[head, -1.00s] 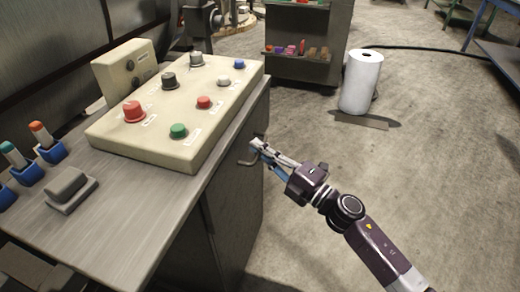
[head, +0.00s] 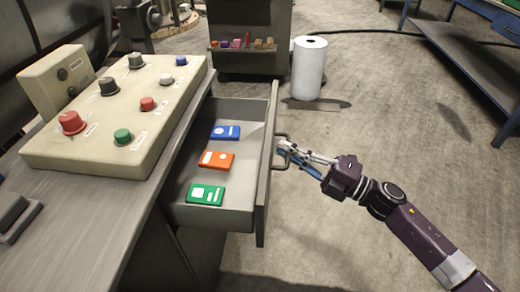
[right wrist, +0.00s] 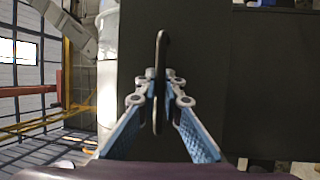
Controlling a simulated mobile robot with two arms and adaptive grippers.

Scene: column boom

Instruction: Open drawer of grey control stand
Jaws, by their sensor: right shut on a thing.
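The grey control stand (head: 95,235) is at the left in the head view. Its drawer (head: 222,216) is pulled well out to the right. Inside lie a blue card (head: 226,132), an orange card (head: 216,160) and a green card (head: 205,195), spaced apart. The drawer handle (head: 284,167) is on the outer face of the front panel. My right gripper (head: 284,147) is shut on the handle. In the right wrist view the handle (right wrist: 160,60) stands between the two blue-padded fingers (right wrist: 160,88). My left gripper is not in view.
A cream control box (head: 125,120) with several knobs and buttons sits on the stand's top. A white roll (head: 308,68) stands on the floor beyond the drawer. A dark cabinet (head: 250,20) is behind. The floor (head: 400,130) right of the drawer is clear.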

